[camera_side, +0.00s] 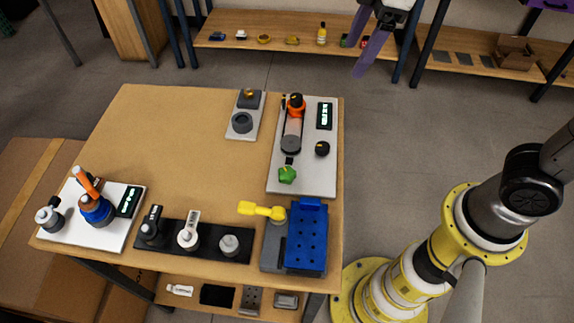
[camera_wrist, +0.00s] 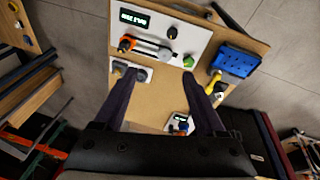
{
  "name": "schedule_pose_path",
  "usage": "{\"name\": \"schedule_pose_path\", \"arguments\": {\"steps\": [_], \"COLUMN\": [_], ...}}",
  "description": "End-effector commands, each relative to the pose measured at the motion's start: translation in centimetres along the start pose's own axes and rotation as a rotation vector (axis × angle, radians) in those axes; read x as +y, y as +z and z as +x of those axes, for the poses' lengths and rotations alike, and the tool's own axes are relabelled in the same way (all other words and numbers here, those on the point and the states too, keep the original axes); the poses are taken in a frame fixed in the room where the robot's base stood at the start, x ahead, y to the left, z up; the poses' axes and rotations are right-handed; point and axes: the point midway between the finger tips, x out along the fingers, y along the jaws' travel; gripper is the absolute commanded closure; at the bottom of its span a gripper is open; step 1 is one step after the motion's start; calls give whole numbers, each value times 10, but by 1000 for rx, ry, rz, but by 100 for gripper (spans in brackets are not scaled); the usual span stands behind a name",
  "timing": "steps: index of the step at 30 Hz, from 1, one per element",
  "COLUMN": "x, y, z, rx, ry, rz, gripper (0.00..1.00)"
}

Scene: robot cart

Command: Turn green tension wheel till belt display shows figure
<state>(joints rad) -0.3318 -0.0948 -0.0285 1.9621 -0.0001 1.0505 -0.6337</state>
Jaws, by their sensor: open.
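The green tension wheel (camera_side: 287,174) sits at the near end of a light grey board (camera_side: 317,183) on the right of the table. In the wrist view the wheel (camera_wrist: 188,62) shows beyond the fingertips. The belt (camera_side: 292,131) runs between an orange-topped pulley (camera_side: 295,108) and a grey pulley (camera_side: 290,145). The belt display (camera_side: 325,116) is lit on the same board; its figure is too small to read. My gripper (camera_side: 370,42) is open and empty, high above and beyond the table's far right corner, well apart from the wheel. Its purple fingers spread wide in the wrist view (camera_wrist: 161,80).
A black knob (camera_side: 322,149) stands beside the belt. A blue block (camera_side: 308,238) and yellow handle (camera_side: 262,210) are at the near right. A white board (camera_side: 90,215) with another display (camera_side: 129,202) is at the left. The table's (camera_side: 180,140) middle is clear.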

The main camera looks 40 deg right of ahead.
Motion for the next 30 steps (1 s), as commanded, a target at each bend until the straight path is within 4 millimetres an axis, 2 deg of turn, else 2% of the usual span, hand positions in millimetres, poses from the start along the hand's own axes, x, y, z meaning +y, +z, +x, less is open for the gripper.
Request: {"name": "schedule_pose_path", "arguments": {"steps": [1, 3, 6, 10, 15, 20, 30], "x": [-4, -12, -28, -51, -73, -76, -85], "y": [-20, -43, -70, -90, -95, -93, -80], "z": [15, 34, 60, 91, 112, 122, 183], "rx": [-24, -52, -91, -138, -178, -179, -182], "ry": [-31, -65, -109, -152, -184, -185, -186], "rz": [-64, -139, -221, -289, -340, -344, -342], "gripper": [27, 27, 27, 27, 27, 27, 27]}}
